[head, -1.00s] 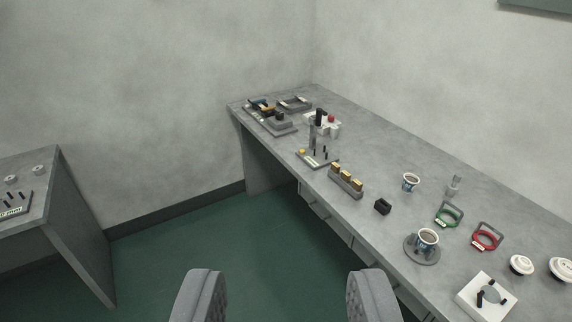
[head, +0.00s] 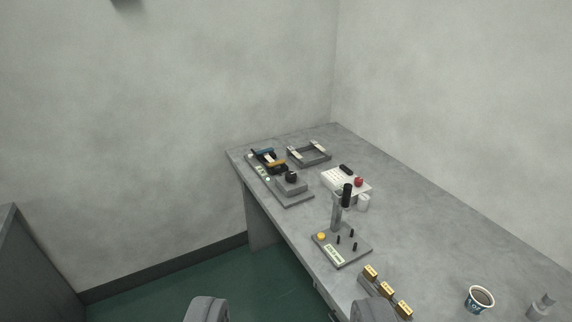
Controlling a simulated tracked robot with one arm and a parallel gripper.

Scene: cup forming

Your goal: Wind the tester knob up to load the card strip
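A grey device, which looks like the tester (head: 296,197), sits at the far left end of the bench. A black knob (head: 291,176) stands on its block at the near right. Behind the knob are a black frame with blue and orange pieces (head: 276,163) and small green-white labels. I cannot tell which piece is the card strip, or whether it is loaded. My gripper (head: 290,312) is open and empty at the bottom edge, its fingers wide apart. It is well short of the tester and touches nothing.
Another bench (head: 35,265) stands left; green floor (head: 185,280) lies between.

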